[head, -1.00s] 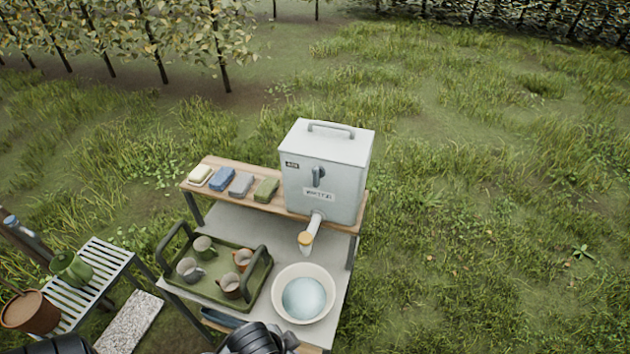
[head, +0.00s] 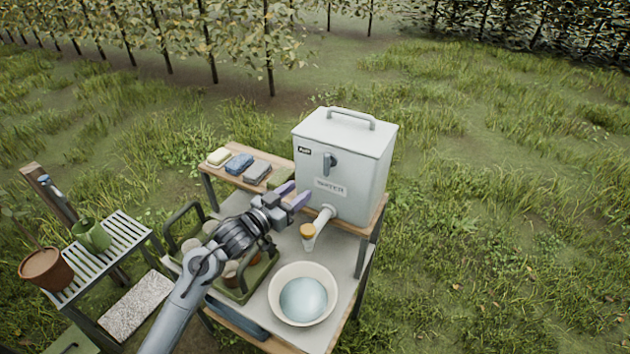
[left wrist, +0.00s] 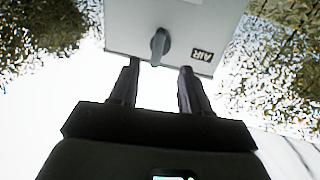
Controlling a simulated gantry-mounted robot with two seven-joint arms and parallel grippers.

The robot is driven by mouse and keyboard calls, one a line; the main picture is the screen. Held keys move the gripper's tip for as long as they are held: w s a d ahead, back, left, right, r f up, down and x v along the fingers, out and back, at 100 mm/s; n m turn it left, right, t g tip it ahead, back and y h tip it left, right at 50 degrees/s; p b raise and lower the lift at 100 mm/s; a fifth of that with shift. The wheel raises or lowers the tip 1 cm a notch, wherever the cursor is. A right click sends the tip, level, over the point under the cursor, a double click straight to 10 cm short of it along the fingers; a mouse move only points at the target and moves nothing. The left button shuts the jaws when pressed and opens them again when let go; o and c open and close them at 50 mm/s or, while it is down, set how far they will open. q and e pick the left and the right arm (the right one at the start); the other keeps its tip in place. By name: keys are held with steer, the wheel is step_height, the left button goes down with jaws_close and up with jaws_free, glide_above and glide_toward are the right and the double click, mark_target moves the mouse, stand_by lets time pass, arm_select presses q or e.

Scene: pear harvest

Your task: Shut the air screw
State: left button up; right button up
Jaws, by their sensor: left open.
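The air screw (head: 328,163) is a grey-blue lever knob on the front of the white water box (head: 345,170), beside a small AIR label (head: 304,150). Its handle hangs roughly downward. In the left wrist view the air screw (left wrist: 159,46) lies ahead, between the lines of the two fingers, with the AIR label (left wrist: 202,55) to its right. My left gripper (head: 294,194) is open and empty, in front of the box, lower than the screw and apart from it. My right gripper is not in view.
Below the box, a spout with an orange-yellow cap (head: 307,231) points over a white basin (head: 332,311) of water. A green tray (head: 235,291) of cups lies under my left arm. Several soap-like blocks (head: 239,164) line the shelf left of the box.

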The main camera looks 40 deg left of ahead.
mark_target(324, 167)
arm_select(q)
steer(key=w, duration=0.3)
steer(key=w+r+p, duration=0.1)
steer(key=w, duration=0.6)
steer(key=shift+a+r+p, duration=0.15)
steer(key=shift+r+p, duration=0.15)
steer(key=shift+p, duration=0.05)
steer(key=shift+w+f, duration=0.1)
steer(key=shift+w, duration=0.65)
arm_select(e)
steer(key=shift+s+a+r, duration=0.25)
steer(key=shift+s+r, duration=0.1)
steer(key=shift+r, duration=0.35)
arm_select(q)
steer(key=shift+c, duration=0.4)
jaws_close()
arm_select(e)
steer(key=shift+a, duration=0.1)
